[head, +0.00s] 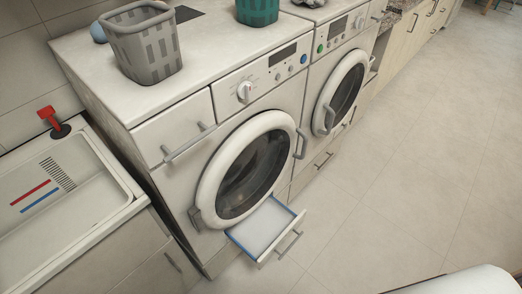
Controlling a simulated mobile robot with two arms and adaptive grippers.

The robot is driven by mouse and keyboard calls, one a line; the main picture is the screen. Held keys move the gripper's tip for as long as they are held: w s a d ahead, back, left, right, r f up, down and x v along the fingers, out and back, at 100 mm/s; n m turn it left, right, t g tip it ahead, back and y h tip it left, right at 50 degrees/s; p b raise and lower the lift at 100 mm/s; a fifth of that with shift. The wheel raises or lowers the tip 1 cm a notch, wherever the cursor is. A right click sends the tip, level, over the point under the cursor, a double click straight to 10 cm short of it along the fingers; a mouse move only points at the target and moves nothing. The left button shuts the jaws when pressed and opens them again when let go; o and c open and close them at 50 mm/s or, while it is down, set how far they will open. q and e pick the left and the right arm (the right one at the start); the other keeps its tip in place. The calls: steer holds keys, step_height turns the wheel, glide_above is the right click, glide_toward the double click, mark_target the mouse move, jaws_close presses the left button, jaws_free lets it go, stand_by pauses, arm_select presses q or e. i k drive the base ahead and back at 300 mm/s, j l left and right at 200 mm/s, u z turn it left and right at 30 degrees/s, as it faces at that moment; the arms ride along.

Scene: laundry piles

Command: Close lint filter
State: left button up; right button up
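The lint filter (262,226) is a shallow tray with a blue edge and a pale inside, low on the front of the nearer white machine (150,137). It is pulled out toward the floor, below and right of the round door. Its front panel has a grey bar handle (290,243). The round door (210,187) of this machine is shut. Neither of my grippers is in view.
A second white machine (318,64) stands to the right, its round door shut. A grey basket (147,47) and a green one (257,10) stand on top. A sink (70,225) is at the left. The tiled floor (400,165) at the right is clear.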

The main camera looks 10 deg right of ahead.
mark_target(260, 234)
steer(key=z, duration=0.65)
steer(key=k+j, duration=0.15)
steer(key=j, duration=0.15)
steer(key=k+j, duration=0.15)
steer(key=j, duration=0.1)
